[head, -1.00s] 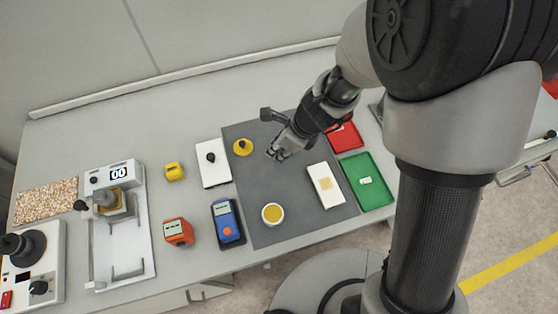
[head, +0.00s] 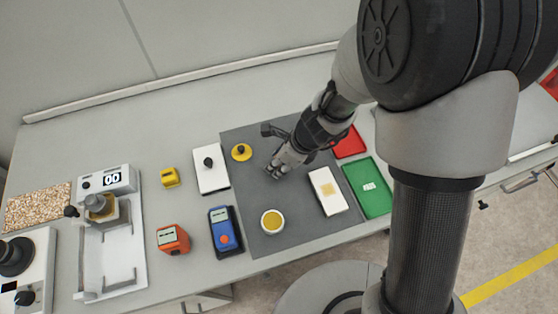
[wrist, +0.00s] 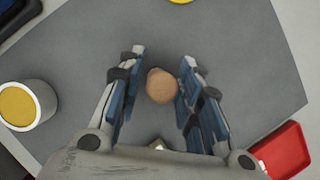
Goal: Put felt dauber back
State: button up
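A round tan top, which looks like the handle of the felt dauber (wrist: 161,86), stands over the grey mat in the wrist view, between the two fingers of my gripper (wrist: 163,57). The fingers are apart, with a gap visible on its left and a narrower one on its right. I cannot tell whether the right finger touches it. In the head view my gripper (head: 276,170) is low over the middle of the mat (head: 290,236) and hides the dauber. The dauber's lower part is not visible.
An open jar with yellow contents (head: 272,222) stands near the mat's front. A yellow lid with black knob (head: 241,152) lies behind left. A white block (head: 333,200), green tray (head: 376,204) and red tray (head: 349,143) are at right. A blue meter (head: 224,230) is left.

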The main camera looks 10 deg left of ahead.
jog(key=shift+o, duration=0.5)
jog(key=shift+r, duration=0.1)
jog(key=w+p+v, duration=0.1)
jog(key=p+v, duration=0.6)
jog(key=v, duration=0.5)
jog(key=shift+s, duration=0.45)
jog(key=shift+r, duration=0.1)
jog(key=s+d+r+n+t, duration=0.1)
jog(key=s+d+r+n, duration=0.1)
jog(key=d+r+n, duration=0.4)
jog(key=s+d+r+n+t, duration=0.1)
jog(key=s+r+n, duration=0.1)
jog(key=r+n, duration=0.45)
jog(key=s+d+r+n+t+h, duration=0.1)
jog(key=s+d+r+n+h, duration=0.3)
jog(key=s+d+r+n, duration=0.4)
jog(key=s+d, duration=0.2)
jog(key=d, duration=0.2)
jog(key=shift+d+t, duration=0.2)
jog(key=shift+t, duration=0.1)
jog(key=shift+w, duration=0.1)
